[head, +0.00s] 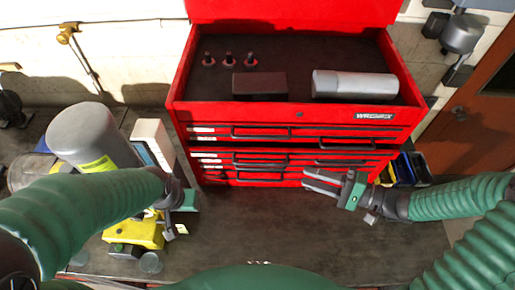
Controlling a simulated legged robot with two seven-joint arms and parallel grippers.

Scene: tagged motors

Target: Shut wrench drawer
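The red tool chest (300,115) stands on the workbench at the back, with its lid up and several rows of drawers on its front. A "WRENCH" style label (374,115) is on the upper right front. A dark band (290,146) runs across the front above the lower drawers, and one drawer there seems to stand out slightly. My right gripper (308,181) is in front of the lower right drawers, its two fingers apart and nothing between them. Whether it touches the chest is unclear. My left gripper (176,230) is low at left, away from the chest, its fingers partly hidden.
The chest's open top holds a grey cylinder (354,85), a dark block (259,85) and small dark pegs (229,58). A yellow tool (142,232) and a white box (152,142) stand at left. Blue and yellow bins (410,168) are at right. The bench's front middle is clear.

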